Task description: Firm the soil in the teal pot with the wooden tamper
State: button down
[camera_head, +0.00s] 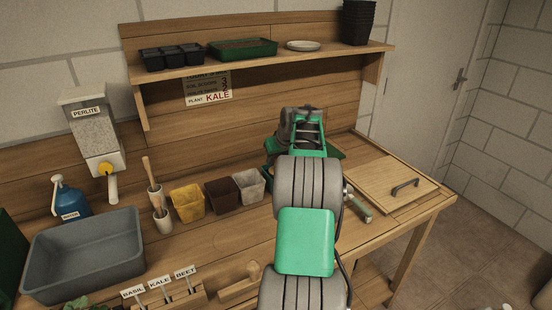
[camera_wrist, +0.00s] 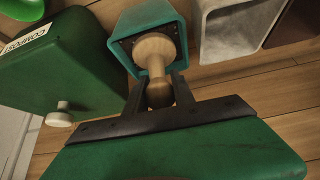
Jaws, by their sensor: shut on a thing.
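In the wrist view, my gripper (camera_wrist: 158,93) is shut on the wooden tamper (camera_wrist: 154,47) by its handle, whose rounded end sits between the fingers. The tamper's round pale head is at the mouth of the teal pot (camera_wrist: 178,16), inside its rim outline. Dark soil shows around the head; I cannot tell whether the head touches it.
A green compost bin (camera_wrist: 65,75) stands left of the teal pot in the wrist view; a whitish pot (camera_wrist: 230,30) is close on its right. In the head view, yellow (camera_head: 187,203) and brown (camera_head: 221,196) pots, a grey tub (camera_head: 85,262) and a wooden board (camera_head: 390,184) occupy the bench.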

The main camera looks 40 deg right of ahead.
jog(key=shift+r+p, duration=3.4)
jog(key=shift+r, duration=1.2)
